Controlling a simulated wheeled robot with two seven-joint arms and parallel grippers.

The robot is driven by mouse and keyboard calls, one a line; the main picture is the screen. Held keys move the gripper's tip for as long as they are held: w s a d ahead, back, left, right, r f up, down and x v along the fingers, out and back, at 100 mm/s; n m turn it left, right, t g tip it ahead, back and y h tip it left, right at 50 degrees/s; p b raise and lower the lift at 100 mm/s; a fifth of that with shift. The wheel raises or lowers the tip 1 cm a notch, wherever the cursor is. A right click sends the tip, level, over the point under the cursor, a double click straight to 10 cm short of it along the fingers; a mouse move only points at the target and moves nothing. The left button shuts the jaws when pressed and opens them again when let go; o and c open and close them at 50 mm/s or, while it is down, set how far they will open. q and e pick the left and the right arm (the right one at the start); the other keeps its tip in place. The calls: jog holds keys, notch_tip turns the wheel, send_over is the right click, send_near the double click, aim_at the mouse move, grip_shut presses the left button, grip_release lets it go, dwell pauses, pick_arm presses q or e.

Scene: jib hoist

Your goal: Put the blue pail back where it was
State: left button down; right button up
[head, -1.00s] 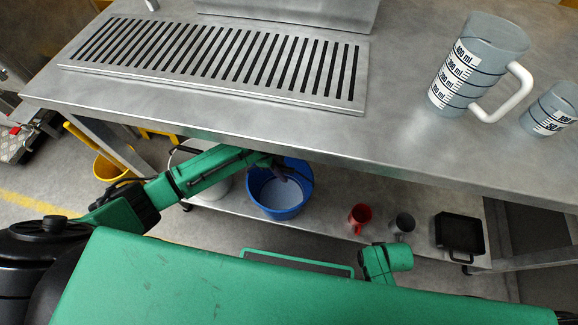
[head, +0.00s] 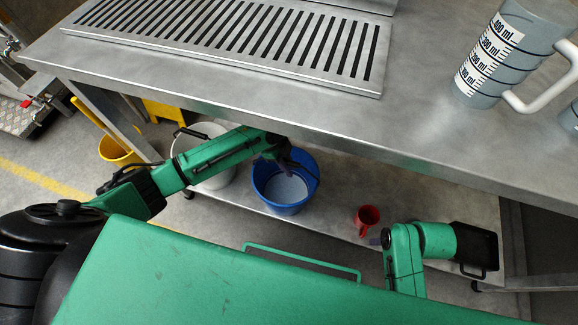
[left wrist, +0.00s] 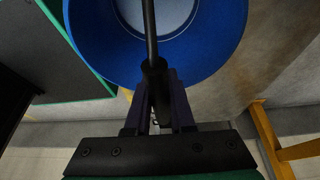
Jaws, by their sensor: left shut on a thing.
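The blue pail (head: 286,207) is upright and empty-looking, at the lower shelf under the steel counter. I cannot tell whether its base touches the shelf. In the left wrist view its blue wall (left wrist: 88,42) and pale bottom fill the top. My left gripper (head: 279,150) reaches under the counter's front edge over the pail's rim. In the left wrist view my left gripper (left wrist: 160,95) is shut on the pail's dark handle grip (left wrist: 157,88).
The counter (head: 300,105) overhangs the lower shelf (head: 335,225). A white bucket (head: 212,180) stands left of the pail. A yellow bucket (head: 118,150) stands further left. A measuring jug (head: 500,60) is on the counter.

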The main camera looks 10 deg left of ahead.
pick_arm(q)
jog(key=c, duration=0.8)
grip_release()
jog(key=shift+o, duration=0.2)
jog(key=shift+a+r, duration=0.15)
jog(key=shift+r, duration=0.25)
jog(key=p+v, duration=0.1)
jog(key=v, duration=0.2)
jog(key=a, duration=1.1)
jog(key=shift+w+a+f+p, duration=0.3)
jog(key=shift+w+a+f, duration=0.05)
jog(key=shift+w+f, duration=0.1)
pick_arm(e)
jog(key=f, duration=0.4)
jog(key=shift+d, duration=0.25)
jog(key=shift+s, duration=0.1)
